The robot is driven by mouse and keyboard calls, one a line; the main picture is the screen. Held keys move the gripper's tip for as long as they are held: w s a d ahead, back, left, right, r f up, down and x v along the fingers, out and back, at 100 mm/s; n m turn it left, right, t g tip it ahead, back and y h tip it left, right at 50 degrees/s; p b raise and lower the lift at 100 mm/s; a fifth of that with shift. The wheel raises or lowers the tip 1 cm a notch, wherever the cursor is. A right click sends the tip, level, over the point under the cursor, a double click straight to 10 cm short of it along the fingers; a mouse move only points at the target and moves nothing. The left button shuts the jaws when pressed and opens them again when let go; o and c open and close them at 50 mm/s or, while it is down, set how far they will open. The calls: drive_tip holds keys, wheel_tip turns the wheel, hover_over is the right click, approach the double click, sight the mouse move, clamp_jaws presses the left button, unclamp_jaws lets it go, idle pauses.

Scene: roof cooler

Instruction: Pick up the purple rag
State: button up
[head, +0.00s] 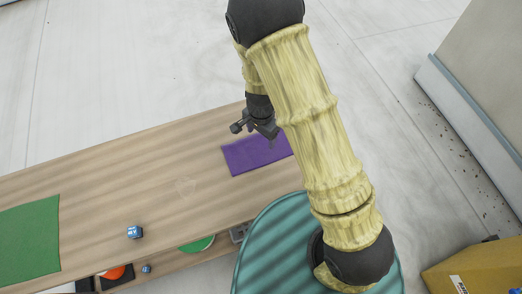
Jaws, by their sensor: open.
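The purple rag (250,157) lies flat near the right end of the wooden table top, in the head view. Its right part is hidden behind my arm. My gripper (267,142) is above the rag's upper part, with its fingers pointing down toward it. The gripper is open and I see nothing held in it. I cannot tell how far above the cloth the fingertips are.
A lower shelf holds a green round item (198,244) and an orange item (115,272). A yellow box (478,268) stands at right.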

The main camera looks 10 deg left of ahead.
drive_tip(key=shift+f+b, duration=2.6)
drive_tip(key=shift+f, duration=0.9)
drive_tip(key=shift+c, duration=0.3)
drive_tip(key=shift+s, duration=0.1)
clamp_jaws()
wheel_tip(320, 180, up, 12)
drive_tip(key=f+p, duration=0.1)
drive_tip(key=p, duration=1)
wheel_tip(320, 180, up, 10)
drive_tip(key=p, duration=0.9)
hover_over(261, 149)
